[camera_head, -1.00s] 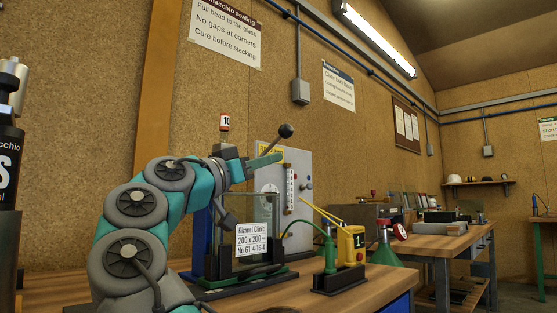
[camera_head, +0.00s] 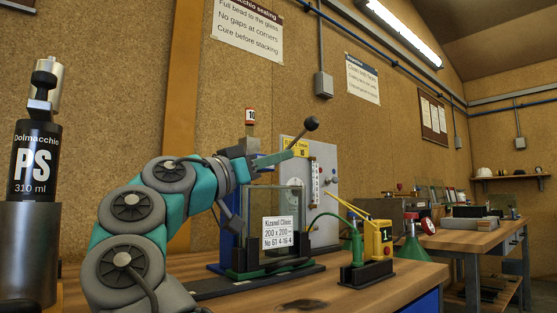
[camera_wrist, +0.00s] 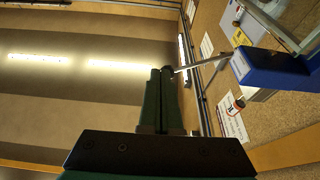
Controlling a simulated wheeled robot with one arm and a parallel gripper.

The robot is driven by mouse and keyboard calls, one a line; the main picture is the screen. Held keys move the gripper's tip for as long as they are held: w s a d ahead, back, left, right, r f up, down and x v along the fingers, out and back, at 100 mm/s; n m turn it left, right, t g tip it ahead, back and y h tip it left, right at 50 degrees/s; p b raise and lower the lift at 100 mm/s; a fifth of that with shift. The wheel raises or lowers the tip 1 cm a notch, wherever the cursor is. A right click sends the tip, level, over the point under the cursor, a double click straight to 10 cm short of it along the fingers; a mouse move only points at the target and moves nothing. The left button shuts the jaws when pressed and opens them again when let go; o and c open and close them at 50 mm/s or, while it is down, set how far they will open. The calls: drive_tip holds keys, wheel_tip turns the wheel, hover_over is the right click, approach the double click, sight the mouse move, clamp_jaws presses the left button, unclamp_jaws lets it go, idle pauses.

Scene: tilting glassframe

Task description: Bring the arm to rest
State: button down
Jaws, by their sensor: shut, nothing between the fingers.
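My arm (camera_head: 165,190) reaches up from the lower left, bent over the bench. My gripper (camera_head: 276,157) is shut and empty, beside the black-knobbed lever (camera_head: 311,124) in the head view. In the wrist view my gripper (camera_wrist: 161,75) shows two dark green fingers lying together, pointing up the picture, with a grey rod (camera_wrist: 200,64) close by the tips. Whether the fingers touch the lever, I cannot tell. Below the gripper stands the glass unit (camera_head: 290,198) with a white label, upright in a dark frame on the bench.
A black PS cartridge (camera_head: 35,160) stands at the left in a grey holder. A green nozzle tool (camera_head: 357,246) and a yellow device (camera_head: 378,240) stand right of the glass. A grey panel (camera_head: 325,175) stands behind.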

drive_tip(key=d+f+n+g+y+p, duration=0.1)
drive_tip(key=d+f+g, duration=0.25)
drive_tip(key=d, duration=0.55)
drive_tip(key=d+f+n+g+y+p, duration=0.15)
drive_tip(key=d+f, duration=0.25)
drive_tip(key=d, duration=0.5)
drive_tip(key=s+d+f+n+g+y, duration=0.1)
drive_tip(key=s+d+f+g+y, duration=0.15)
drive_tip(key=s+d+f, duration=0.45)
drive_tip(key=s+d+f+g+y, duration=0.2)
drive_tip(key=f+y, duration=0.1)
drive_tip(key=f, duration=0.8)
drive_tip(key=s+a+f+n+g+y+p, duration=0.1)
drive_tip(key=s+a+f+y, duration=0.1)
drive_tip(key=s+f, duration=0.45)
drive_tip(key=s+a+f+n+g+y+p, duration=0.1)
drive_tip(key=s+f+n+g+y, duration=0.2)
drive_tip(key=f, duration=0.6)
drive_tip(key=s+a+f+n+g+y+p, duration=0.1)
drive_tip(key=s+a+f+n+y+p, duration=0.1)
drive_tip(key=s+a+f, duration=1.1)
drive_tip(key=s+n+y, duration=0.1)
drive_tip(key=s+y, duration=0.1)
drive_tip(key=s, duration=0.1)
drive_tip(key=shift+s+f+y+p, duration=0.3)
drive_tip(key=shift+s+f+p, duration=0.05)
drive_tip(key=shift+f+p, duration=0.05)
